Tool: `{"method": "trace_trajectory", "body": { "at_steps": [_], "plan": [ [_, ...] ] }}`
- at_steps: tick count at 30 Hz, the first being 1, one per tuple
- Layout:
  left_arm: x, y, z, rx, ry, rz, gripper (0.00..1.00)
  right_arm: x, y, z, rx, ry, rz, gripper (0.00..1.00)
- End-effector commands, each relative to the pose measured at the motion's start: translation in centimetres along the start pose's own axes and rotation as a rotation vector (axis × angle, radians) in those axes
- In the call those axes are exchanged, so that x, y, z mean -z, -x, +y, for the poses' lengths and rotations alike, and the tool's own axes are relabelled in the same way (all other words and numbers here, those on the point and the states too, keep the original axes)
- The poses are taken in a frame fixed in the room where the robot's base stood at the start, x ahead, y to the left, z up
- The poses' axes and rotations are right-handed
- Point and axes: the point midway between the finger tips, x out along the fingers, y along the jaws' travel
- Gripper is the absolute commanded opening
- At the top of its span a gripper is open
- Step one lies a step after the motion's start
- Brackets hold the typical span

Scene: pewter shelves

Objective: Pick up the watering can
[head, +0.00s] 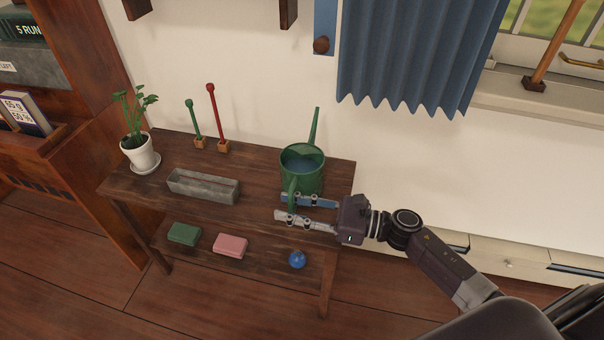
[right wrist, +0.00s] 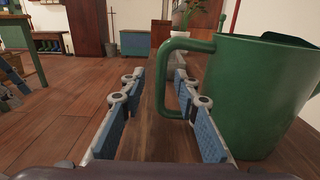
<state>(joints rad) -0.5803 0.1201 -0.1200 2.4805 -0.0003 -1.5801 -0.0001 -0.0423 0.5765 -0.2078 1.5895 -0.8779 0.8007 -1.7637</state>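The green watering can (head: 303,172) stands upright on the wooden table near its right end, its spout pointing up and back. Its loop handle (head: 292,192) faces the front. My right gripper (head: 283,207) is open at the handle, fingers pointing left. In the right wrist view, the can (right wrist: 256,95) fills the right side and the handle (right wrist: 163,75) shows between and beyond the open fingers (right wrist: 155,95), closer to the right finger. Whether a finger touches it I cannot tell. My left gripper is not in view.
A grey trough (head: 203,186), a potted plant (head: 139,153) and green and red stakes (head: 223,146) share the tabletop. Lower down are a green block (head: 184,233), a pink block (head: 230,245) and a blue ball (head: 297,259). A blue curtain (head: 415,55) hangs behind.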

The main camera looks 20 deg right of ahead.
Motion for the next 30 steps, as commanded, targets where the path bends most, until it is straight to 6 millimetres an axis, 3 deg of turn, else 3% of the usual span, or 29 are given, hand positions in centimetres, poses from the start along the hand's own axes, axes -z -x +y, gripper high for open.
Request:
{"method": "trace_trajectory", "body": {
  "at_steps": [1,8,30],
  "plan": [
    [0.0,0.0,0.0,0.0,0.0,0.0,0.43,0.01,0.03,-0.01,0.0,0.0,0.0,0.25],
    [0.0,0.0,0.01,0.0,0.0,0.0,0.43,0.01,0.05,-0.02,0.0,0.0,0.0,0.0],
    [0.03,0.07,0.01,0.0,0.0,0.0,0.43,-0.51,0.0,-0.09,0.0,0.006,-0.005,0.0]
  ]
}}
